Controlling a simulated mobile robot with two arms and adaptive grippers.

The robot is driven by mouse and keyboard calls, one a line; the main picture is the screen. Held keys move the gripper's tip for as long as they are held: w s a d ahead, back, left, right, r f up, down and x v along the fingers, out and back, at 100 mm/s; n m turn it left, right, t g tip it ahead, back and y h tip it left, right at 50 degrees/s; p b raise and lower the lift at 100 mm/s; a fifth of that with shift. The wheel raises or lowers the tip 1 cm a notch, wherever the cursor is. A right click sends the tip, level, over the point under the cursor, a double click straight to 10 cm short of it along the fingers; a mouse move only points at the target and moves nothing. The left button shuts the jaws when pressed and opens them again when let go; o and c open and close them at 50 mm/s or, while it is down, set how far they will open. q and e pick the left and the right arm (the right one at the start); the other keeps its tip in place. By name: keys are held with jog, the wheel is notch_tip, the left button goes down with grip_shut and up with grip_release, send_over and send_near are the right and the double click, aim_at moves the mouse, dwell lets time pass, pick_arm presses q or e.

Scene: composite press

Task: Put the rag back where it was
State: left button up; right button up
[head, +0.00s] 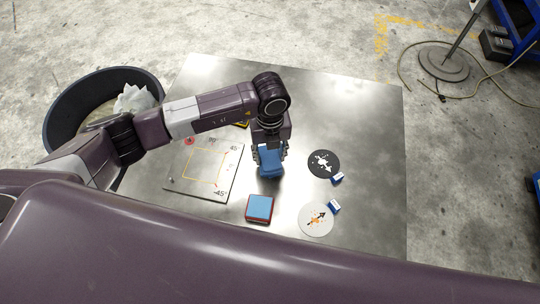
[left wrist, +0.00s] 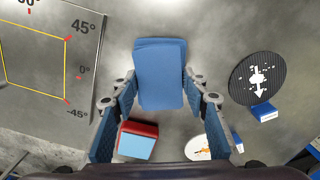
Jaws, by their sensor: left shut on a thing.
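The rag is a folded blue cloth (head: 270,170), under my left gripper (head: 269,153) in the head view. In the left wrist view the rag (left wrist: 160,72) lies between the two fingertips of my left gripper (left wrist: 160,82), which press on its sides. My left gripper is shut on it, over the middle of the metal table (head: 375,110). I cannot tell whether the rag touches the table. A small red block with a light blue top (head: 260,207) stands near the front edge; it also shows in the left wrist view (left wrist: 137,141). My right gripper is not in view.
A marked plate with a yellow square (head: 228,187) lies left of the rag. A black disc (head: 323,164) and a white disc (head: 316,219) lie to the right, with small blue-and-white blocks (head: 337,178) beside them. A dark bin (head: 57,125) stands left. The table's right side is clear.

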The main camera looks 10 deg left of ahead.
pick_arm(q)
jog(key=shift+f, duration=0.8)
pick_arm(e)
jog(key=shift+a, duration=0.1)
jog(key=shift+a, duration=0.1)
pick_arm(q)
jog(key=shift+f, duration=0.2)
jog(key=o, duration=1.2)
jog(key=shift+o, duration=0.2)
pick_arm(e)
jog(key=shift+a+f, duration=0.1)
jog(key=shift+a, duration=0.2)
pick_arm(q)
jog(key=shift+r, duration=0.15)
